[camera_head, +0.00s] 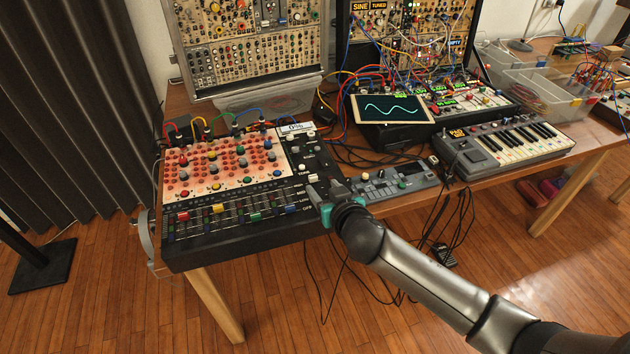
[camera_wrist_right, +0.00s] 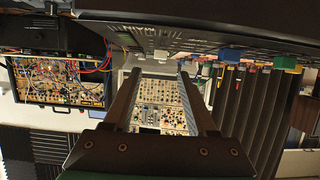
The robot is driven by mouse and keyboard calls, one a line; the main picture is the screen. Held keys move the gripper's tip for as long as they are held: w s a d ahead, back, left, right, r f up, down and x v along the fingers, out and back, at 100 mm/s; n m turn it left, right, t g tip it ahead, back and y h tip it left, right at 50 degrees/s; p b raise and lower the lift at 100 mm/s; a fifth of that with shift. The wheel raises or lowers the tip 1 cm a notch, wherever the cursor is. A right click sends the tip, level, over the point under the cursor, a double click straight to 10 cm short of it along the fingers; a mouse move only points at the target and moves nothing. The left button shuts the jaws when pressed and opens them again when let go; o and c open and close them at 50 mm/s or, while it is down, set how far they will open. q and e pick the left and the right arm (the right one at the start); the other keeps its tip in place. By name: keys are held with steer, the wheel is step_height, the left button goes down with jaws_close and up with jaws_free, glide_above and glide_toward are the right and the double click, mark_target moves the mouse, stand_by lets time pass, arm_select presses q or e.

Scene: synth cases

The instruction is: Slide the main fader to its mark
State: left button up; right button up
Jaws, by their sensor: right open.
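The black mixing console (camera_head: 240,232) lies at the table's front left. Its slots carry red (camera_head: 183,216), yellow (camera_head: 217,208), green (camera_head: 255,217) and blue (camera_head: 291,209) fader caps, beside a printed scale reading down to OFF. My right gripper (camera_head: 318,190) is at that right end, low over the panel. In the right wrist view its fingers (camera_wrist_right: 160,75) are apart, with a small white cap (camera_wrist_right: 160,54) showing between them. My left gripper is out of view.
A small grey device (camera_head: 395,184) sits just right of my gripper. A keyboard (camera_head: 505,145) and a screen with a wave trace (camera_head: 393,107) stand farther right. Cables hang off the table's front edge. Modular racks (camera_head: 250,50) stand at the back.

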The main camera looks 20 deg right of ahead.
mark_target(314, 178)
steer(key=b+x, duration=0.1)
steer(key=x, duration=0.5)
steer(key=shift+f+b, duration=0.1)
steer(key=shift+b, duration=0.2)
steer(key=shift+w+f, duration=0.15)
steer(key=shift+w, duration=0.4)
jaws_close()
stand_by(0.7)
